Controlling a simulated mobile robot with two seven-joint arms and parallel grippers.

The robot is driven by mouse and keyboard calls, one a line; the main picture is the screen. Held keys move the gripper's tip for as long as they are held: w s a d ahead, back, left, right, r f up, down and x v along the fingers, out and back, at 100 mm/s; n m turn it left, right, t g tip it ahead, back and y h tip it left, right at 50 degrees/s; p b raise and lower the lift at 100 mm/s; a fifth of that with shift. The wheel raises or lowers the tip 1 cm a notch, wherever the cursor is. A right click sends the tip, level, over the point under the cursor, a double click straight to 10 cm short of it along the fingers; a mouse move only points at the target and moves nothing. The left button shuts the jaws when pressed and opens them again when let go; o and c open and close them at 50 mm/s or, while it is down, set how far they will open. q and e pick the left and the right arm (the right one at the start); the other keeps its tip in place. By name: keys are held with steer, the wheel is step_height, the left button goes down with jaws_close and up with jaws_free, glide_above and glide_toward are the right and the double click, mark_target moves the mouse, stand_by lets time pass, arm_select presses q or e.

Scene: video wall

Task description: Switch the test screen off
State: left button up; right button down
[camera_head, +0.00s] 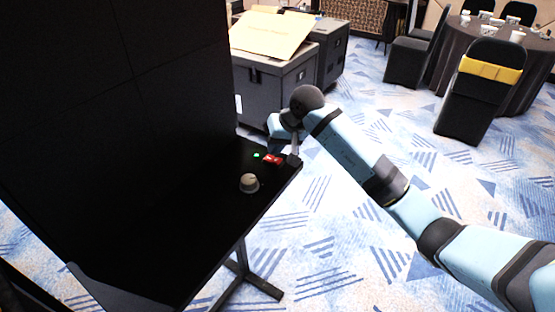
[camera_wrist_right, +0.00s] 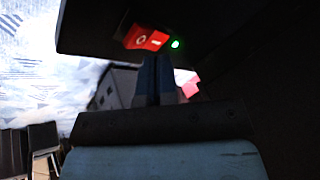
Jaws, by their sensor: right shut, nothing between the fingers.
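The test screen (camera_head: 125,90) is a large black panel on the left in the head view, and its face looks dark. A black shelf (camera_head: 205,225) juts out in front of it. On the shelf are a red rocker switch (camera_head: 273,159), a small lit green light (camera_head: 256,155) and a beige knob (camera_head: 249,183). The wrist view shows the red switch (camera_wrist_right: 146,38) with its O and dash marks, beside the green light (camera_wrist_right: 175,44). My right gripper (camera_head: 294,156) is shut and empty, close to the switch at the shelf's edge; contact cannot be told. My left gripper is not in view.
Behind the shelf stands a dark grey cabinet (camera_head: 270,90) with a tan board (camera_head: 270,35) on top. A round table (camera_head: 450,50) with black chairs (camera_head: 478,100) is at the back right. Patterned blue and white carpet (camera_head: 330,250) lies open right of the shelf.

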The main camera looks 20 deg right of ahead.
stand_by(0.7)
steer(key=shift+f, duration=0.15)
steer(key=shift+s+d+f+b, duration=0.1)
steer(key=shift+f+b, duration=0.2)
steer(key=shift+b, duration=0.25)
steer(key=shift+s+f+b, duration=0.1)
steer(key=shift+f+b, duration=0.25)
steer(key=shift+b, duration=0.05)
stand_by(0.4)
steer(key=shift+r, duration=0.15)
steer(key=shift+w+r, duration=0.2)
steer(key=shift+r, duration=0.45)
